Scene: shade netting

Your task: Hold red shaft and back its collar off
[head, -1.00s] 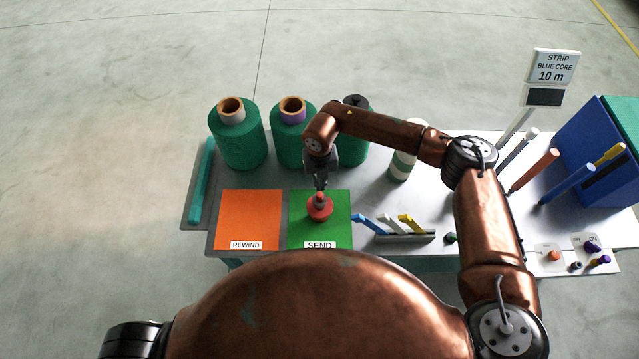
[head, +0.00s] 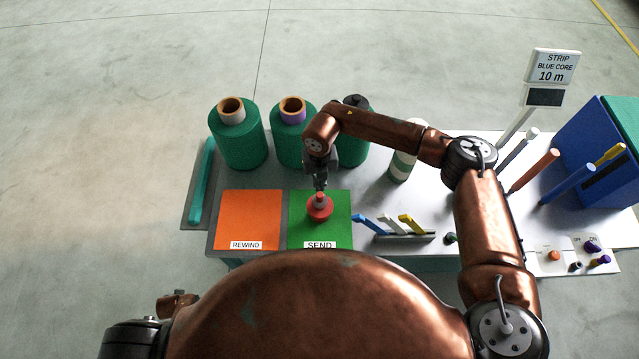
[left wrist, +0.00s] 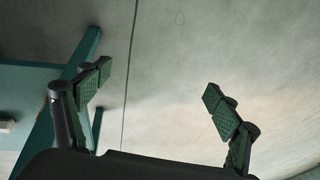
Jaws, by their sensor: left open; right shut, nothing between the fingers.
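A red shaft (head: 535,170) leans up and to the right from the right part of the table. Its foot is partly hidden by my right arm, and I cannot make out a collar on it. A red round piece with a narrower top (head: 319,209) rests on the green SEND pad. My right gripper (head: 320,186) is shut and empty, pointing down just above that piece; I cannot tell whether it touches. My left gripper (left wrist: 165,85) is open and empty in the left wrist view, away from the shaft, with floor beyond it.
Green rolls (head: 238,140) stand at the back left, beside an orange REWIND pad (head: 249,218). Small levers (head: 405,232) stand right of the pads. A blue shaft (head: 568,184) and a blue box (head: 590,140) are at the right. A sign (head: 553,66) reads STRIP BLUE CORE 10 m.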

